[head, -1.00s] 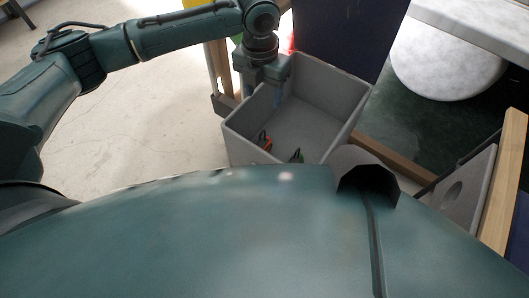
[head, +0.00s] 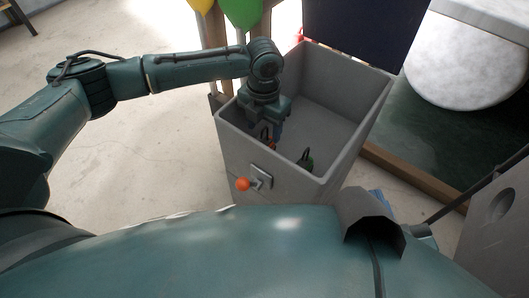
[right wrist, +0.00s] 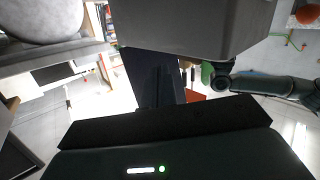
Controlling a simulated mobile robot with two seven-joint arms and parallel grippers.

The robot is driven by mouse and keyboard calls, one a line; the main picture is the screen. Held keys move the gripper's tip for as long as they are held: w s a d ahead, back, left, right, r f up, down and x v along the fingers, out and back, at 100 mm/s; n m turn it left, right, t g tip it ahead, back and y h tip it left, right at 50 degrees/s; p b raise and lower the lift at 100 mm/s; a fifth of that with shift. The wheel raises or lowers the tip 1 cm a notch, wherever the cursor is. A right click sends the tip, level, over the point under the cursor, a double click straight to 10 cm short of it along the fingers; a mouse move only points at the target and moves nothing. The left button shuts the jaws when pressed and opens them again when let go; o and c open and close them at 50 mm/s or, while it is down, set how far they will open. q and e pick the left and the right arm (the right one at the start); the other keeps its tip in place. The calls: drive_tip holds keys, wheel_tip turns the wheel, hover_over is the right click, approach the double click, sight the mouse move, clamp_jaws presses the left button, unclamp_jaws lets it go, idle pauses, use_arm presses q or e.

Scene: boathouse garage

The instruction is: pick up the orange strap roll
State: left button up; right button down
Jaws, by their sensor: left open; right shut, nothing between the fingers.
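The orange strap roll (head: 270,144) appears as a small orange and black shape inside the grey bin (head: 228,150), near its left front wall; most of it is hidden by the wall and my gripper. My left gripper (head: 270,127) points down into the bin, open, its fingers at the roll. I cannot tell whether they touch it. My right gripper (right wrist: 163,88) shows dark in the right wrist view, shut and empty, away from the roll.
A green and black item (head: 306,159) lies in the bin, right of the roll. A dark panel (head: 362,28) stands behind the bin. A round marble form (head: 468,62) is at the right.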

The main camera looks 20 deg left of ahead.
sight(264, 139)
use_arm(q)
wheel_tip(264, 139, down, 5)
drive_tip(key=shift+w+f+b, duration=0.1)
drive_tip(key=shift+w+b, duration=0.05)
drive_tip(key=shift+b, duration=1)
drive_tip(key=shift+f, duration=0.3)
use_arm(e)
drive_tip(key=shift+a+r+n+t+y, duration=0.15)
drive_tip(key=shift+a+n+t+y, duration=0.35)
drive_tip(key=shift+t+y, duration=0.25)
use_arm(q)
clamp_jaws()
